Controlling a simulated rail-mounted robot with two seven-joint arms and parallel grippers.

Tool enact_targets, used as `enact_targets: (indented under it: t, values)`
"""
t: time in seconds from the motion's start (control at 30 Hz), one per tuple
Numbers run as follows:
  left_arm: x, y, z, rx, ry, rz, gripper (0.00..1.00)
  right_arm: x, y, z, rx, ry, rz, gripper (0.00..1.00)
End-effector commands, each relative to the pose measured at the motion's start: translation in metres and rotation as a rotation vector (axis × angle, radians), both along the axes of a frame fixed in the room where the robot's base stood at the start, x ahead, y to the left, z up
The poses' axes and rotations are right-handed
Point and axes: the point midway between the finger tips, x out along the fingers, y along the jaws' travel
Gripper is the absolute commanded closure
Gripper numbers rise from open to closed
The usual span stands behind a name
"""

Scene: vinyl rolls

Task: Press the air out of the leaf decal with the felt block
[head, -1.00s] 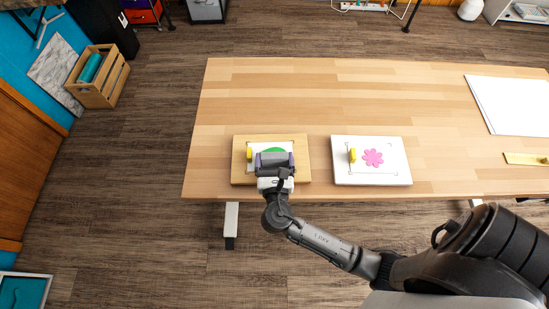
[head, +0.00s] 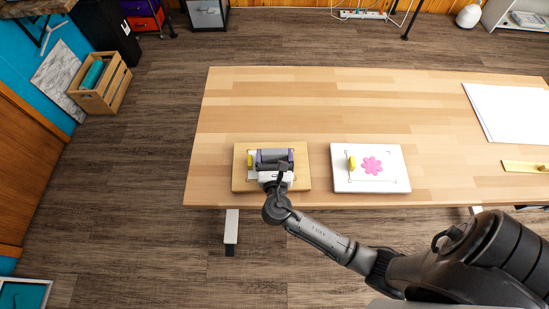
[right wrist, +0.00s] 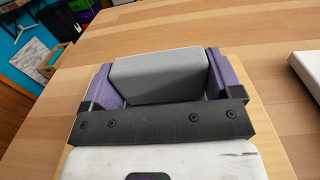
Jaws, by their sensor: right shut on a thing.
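My right gripper (head: 274,160) is over the wooden board (head: 304,178) at the table's front left. Its purple fingers in the right wrist view (right wrist: 163,76) are shut on the grey felt block (right wrist: 158,66), one on each side. The block also shows in the head view (head: 273,156), lying crosswise over the board. The green leaf decal is hidden under the gripper and block. I cannot tell whether the block touches it. A yellow piece (head: 250,160) stands at the board's left. My left gripper is out of view.
To the right, a white board (head: 402,182) carries a pink flower decal (head: 372,165) and another yellow piece (head: 351,163). The table (head: 320,100) behind the boards is clear.

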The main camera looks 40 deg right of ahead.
Motion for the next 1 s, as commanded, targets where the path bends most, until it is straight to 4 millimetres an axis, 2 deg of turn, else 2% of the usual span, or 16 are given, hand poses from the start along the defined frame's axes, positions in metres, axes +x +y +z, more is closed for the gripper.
enact_targets:
  t: [0.5,1.0]
  values:
    - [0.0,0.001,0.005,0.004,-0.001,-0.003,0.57,0.017,-0.017,-0.001,-0.002,0.005,-0.002,0.58]
    - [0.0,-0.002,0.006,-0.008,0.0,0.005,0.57,0.02,-0.02,-0.002,-0.001,0.005,-0.002,0.58]
